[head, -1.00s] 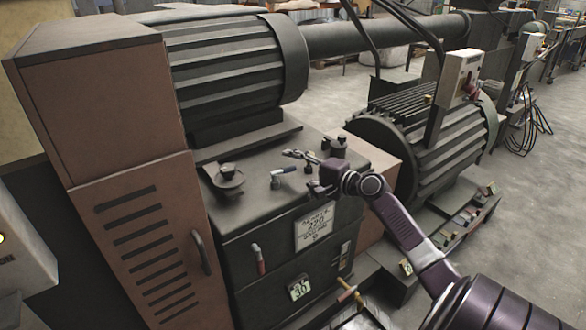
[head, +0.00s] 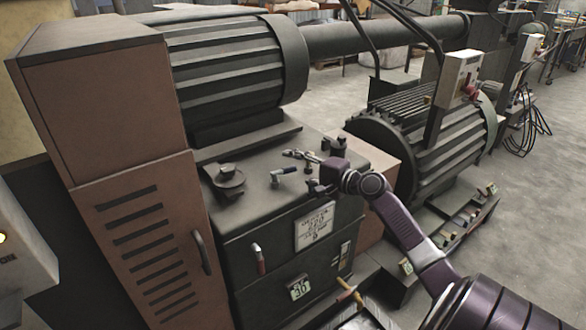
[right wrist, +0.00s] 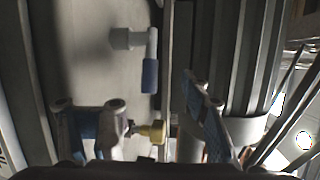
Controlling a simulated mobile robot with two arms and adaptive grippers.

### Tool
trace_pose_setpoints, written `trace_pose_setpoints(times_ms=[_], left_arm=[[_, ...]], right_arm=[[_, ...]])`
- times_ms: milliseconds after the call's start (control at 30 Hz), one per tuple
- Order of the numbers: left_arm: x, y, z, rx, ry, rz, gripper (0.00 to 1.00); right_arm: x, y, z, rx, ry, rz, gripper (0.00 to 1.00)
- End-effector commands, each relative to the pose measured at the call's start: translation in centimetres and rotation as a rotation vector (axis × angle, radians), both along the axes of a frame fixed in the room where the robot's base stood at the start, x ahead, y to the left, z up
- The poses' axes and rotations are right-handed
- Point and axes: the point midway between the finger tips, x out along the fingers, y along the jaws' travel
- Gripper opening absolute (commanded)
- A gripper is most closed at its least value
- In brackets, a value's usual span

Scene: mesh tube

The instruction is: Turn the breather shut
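A small grey valve with a blue lever handle (head: 285,171) stands on top of the dark tank (head: 262,200). In the right wrist view the blue lever (right wrist: 149,75) points down from its grey body. No label shows which fitting is the breather. My right gripper (head: 308,171) is above the tank top, just right of the lever. In the right wrist view its two fingers (right wrist: 152,112) are spread, with the lever beyond them. A brass fitting (right wrist: 152,132) shows between the fingers; contact cannot be told. My left gripper is not in view.
A round dark cap (head: 228,178) sits on the tank left of the lever. A big ribbed motor (head: 225,65) rises behind, and another ribbed motor (head: 430,150) stands at right. A brown cabinet (head: 130,220) borders the left. Open floor lies at far right.

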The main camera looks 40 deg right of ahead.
Motion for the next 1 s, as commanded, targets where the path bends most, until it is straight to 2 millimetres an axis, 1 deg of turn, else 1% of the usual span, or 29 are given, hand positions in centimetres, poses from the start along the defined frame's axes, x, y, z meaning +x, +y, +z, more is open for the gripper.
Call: trace_pose_setpoints(times_ms=[33, 133, 567, 667, 767, 1000], left_arm=[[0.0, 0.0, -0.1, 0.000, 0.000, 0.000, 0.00], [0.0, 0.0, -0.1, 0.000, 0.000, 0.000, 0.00], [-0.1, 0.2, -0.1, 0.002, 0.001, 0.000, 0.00], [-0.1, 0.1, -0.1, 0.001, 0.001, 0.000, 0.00], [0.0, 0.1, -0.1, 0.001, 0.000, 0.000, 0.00], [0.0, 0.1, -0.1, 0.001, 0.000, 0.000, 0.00]], right_arm=[[0.1, 0.3, -0.4, 0.003, 0.002, 0.002, 0.32], [0.1, 0.3, -0.6, 0.005, 0.005, 0.002, 0.32], [-0.1, 0.4, -1.1, 0.009, 0.014, 0.003, 0.32], [-0.9, 0.3, -1.1, 0.010, 0.015, 0.004, 0.32], [-2.1, 0.2, -0.8, 0.009, 0.013, 0.003, 0.32], [-5.9, -0.5, 0.5, 0.004, 0.005, -0.002, 0.32]])
